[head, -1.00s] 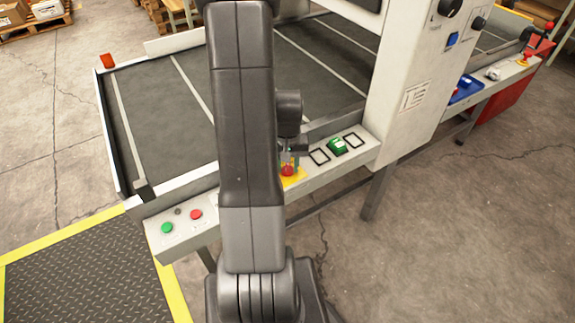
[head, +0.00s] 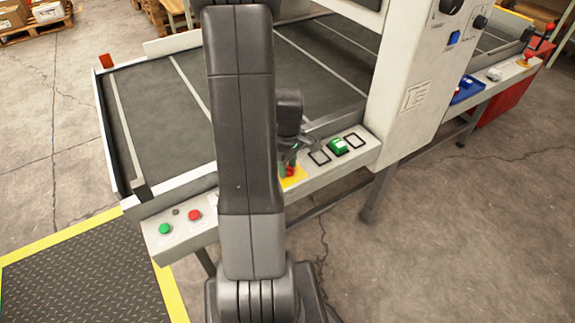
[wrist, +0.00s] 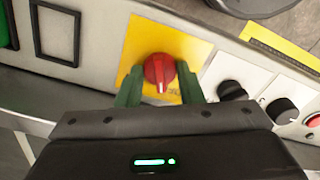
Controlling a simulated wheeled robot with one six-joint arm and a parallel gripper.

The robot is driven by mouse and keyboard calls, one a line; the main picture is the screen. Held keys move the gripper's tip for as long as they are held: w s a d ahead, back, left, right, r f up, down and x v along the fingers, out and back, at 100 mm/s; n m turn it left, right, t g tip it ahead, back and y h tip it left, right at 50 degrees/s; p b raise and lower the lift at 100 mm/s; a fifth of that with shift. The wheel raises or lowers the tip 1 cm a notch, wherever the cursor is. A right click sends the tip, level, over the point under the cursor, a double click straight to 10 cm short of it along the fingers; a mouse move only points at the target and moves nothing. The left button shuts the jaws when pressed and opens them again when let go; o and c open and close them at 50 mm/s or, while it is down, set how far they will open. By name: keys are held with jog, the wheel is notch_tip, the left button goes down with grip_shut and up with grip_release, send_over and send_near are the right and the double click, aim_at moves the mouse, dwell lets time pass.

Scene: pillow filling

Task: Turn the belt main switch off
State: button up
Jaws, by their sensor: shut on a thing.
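The red rotary switch knob (wrist: 159,72) sits on a yellow plate (wrist: 160,35) on the front panel, with a white mark on its face, seen in the wrist view. My gripper (wrist: 159,84) has its two green fingers on either side of the knob and is shut on it. In the head view my arm hides part of the panel; the knob (head: 289,169) and the yellow plate (head: 295,178) show only in part beside my gripper (head: 287,158).
A green button (head: 165,229) and a red button (head: 195,215) are on the panel's left part. Black knobs (wrist: 232,90) are right of the plate in the wrist view. A green switch box (head: 338,146) stands between black frames. The conveyor belt (head: 315,65) lies behind.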

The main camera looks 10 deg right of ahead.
jog(key=shift+n, duration=1.9)
jog(key=o, duration=1)
jog(key=shift+c, duration=0.2)
notch_tip(320, 180, up, 14)
jog(key=p, duration=0.1)
jog(key=shift+p, duration=0.3)
jog(key=shift+f, duration=0.15)
